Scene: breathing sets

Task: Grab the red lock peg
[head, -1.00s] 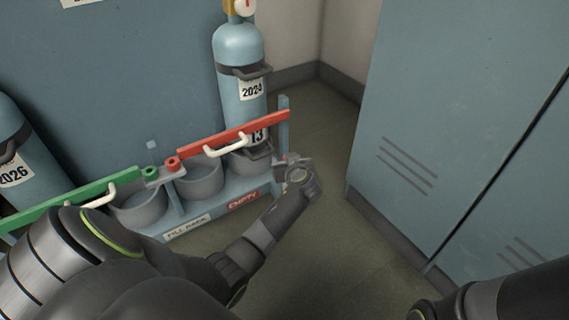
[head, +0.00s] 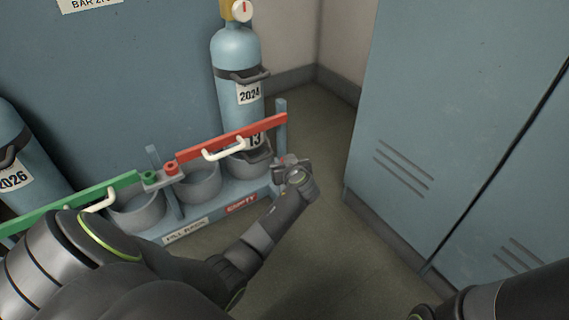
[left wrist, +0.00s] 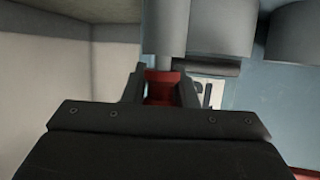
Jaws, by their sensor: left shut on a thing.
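In the left wrist view, a small red piece, which looks like the red lock peg (left wrist: 162,86), sits between the two dark fingers of my left gripper (left wrist: 161,90). The fingers are shut on it. In the head view my left gripper (head: 284,166) is at the right end of the rack, below the red bar (head: 232,137) and beside the right post (head: 281,122). There the gripper hides the peg. My right gripper is out of view; only part of my right arm shows at the lower right.
The fill rack (head: 215,228) has grey cups and a green bar (head: 70,203) at left. A blue cylinder (head: 238,55) marked 2024 stands behind the red bar. Another cylinder (head: 18,150) is at far left. A blue locker (head: 450,120) stands right; floor between is clear.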

